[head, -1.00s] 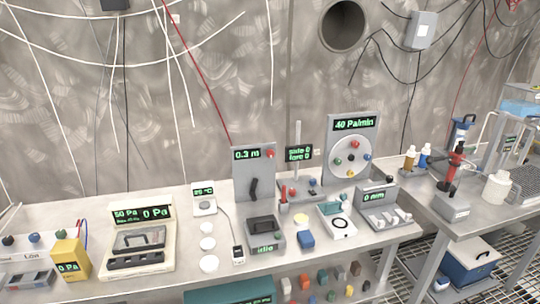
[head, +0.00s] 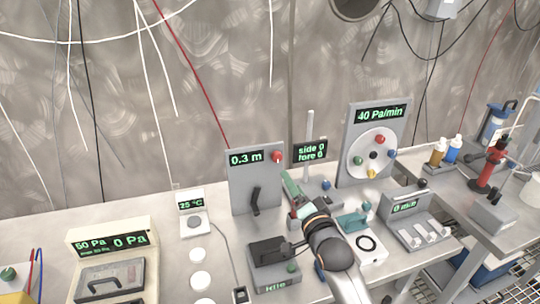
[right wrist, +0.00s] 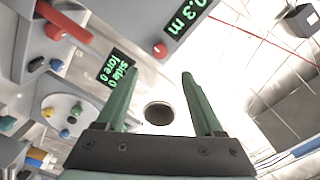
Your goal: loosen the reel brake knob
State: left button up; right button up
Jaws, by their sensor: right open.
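A grey upright panel (head: 243,198) with a "0.3 m" display carries a red knob (head: 277,156) at its upper right and a black crank-like handle (head: 255,200) lower down. No label shows which one is the reel brake knob. My right gripper (head: 287,178), with green fingers, is just below and right of the red knob, apart from it. In the right wrist view its jaws (right wrist: 156,73) are open and empty. The red knob (right wrist: 160,51) shows beyond the fingertips, between them. My left gripper is not in view.
Right of the panel stand a "side 0 fore 0" display (head: 309,150) with a pole and a "40 Pa/min" panel (head: 350,155) with coloured knobs. Cables hang along the wall.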

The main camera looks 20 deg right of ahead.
aim_at(278, 158)
jog(key=w, duration=1.1)
jog(key=shift+w+a, duration=0.2)
jog(key=shift+w, duration=0.2)
grip_shut()
